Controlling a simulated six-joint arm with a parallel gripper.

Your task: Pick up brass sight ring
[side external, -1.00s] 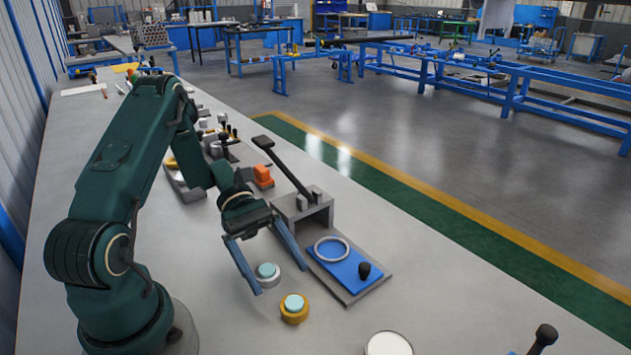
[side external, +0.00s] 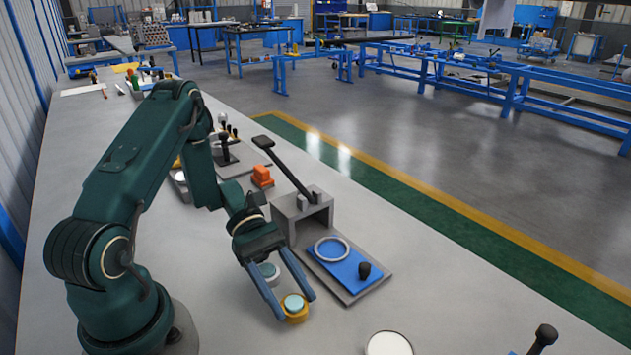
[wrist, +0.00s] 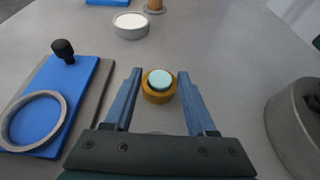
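The brass sight ring (side external: 294,313) is a short gold ring with a pale teal round top, resting on the grey bench. It also shows in the wrist view (wrist: 159,95), between the two blue fingers near their tips. My gripper (side external: 297,306) is open, with one finger on each side of the ring. In the wrist view my gripper (wrist: 157,78) shows a gap between each finger and the ring. I cannot tell the exact fingertip height above the bench.
A grey fixture (side external: 300,212) with a lever and a blue plate (side external: 350,272) bearing a metal ring lies to the right. A round white-topped dish (side external: 388,344) sits in front. Bench between is clear.

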